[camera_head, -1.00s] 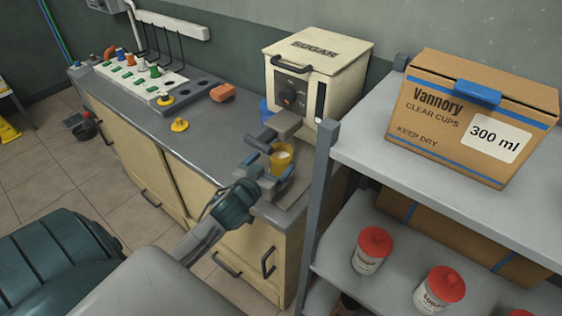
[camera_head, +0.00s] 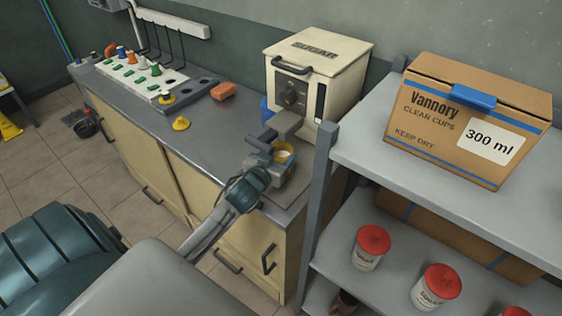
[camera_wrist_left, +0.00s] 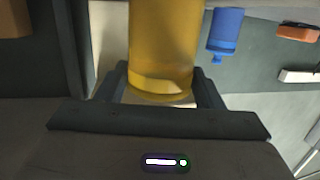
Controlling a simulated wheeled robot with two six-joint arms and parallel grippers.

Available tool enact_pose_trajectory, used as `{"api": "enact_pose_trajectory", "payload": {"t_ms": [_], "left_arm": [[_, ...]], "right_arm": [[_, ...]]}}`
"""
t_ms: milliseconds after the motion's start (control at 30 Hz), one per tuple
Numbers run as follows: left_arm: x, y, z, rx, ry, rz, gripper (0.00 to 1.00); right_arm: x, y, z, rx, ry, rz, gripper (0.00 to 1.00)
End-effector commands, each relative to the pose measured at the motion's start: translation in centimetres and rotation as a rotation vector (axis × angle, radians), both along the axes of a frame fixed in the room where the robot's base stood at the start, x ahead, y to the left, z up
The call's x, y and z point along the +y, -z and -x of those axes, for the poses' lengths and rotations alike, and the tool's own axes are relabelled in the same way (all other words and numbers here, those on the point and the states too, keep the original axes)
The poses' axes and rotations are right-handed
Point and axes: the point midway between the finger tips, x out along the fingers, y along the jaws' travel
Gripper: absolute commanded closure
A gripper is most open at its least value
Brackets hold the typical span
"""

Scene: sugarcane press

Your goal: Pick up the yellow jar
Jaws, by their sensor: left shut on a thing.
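The yellow jar (camera_head: 281,156) is below the spout of the cream sugar machine (camera_head: 312,80) on the counter. White contents show in its open top. My left gripper (camera_head: 272,155) is around the jar, shut on it. In the left wrist view the jar (camera_wrist_left: 163,45) stands between the two dark fingers (camera_wrist_left: 163,85), which hide part of its sides. From these views I cannot tell whether its bottom touches the surface beneath. My right gripper is not in view.
A grey shelf (camera_head: 365,150) with a cardboard cup box (camera_head: 465,120) stands close at the right. Red-lidded containers (camera_head: 371,247) are on its lower level.

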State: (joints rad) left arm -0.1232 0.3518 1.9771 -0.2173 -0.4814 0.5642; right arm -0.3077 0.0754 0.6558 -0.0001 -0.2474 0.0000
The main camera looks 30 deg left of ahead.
Motion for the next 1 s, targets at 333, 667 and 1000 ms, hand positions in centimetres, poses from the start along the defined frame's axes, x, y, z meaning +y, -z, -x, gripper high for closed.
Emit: {"api": "enact_pose_trajectory", "payload": {"t_ms": [333, 667, 1000], "left_arm": [[0.0, -0.3, 0.0, -0.001, 0.0, 0.0, 0.79], [-0.1, -1.4, 0.8, 0.0, 0.001, -0.002, 0.79], [-0.6, -1.3, 4.9, 0.001, 0.001, -0.003, 0.79]], "right_arm": [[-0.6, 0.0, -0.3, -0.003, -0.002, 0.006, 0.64], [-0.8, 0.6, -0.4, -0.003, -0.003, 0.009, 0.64], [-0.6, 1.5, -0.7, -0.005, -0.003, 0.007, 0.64]]}}
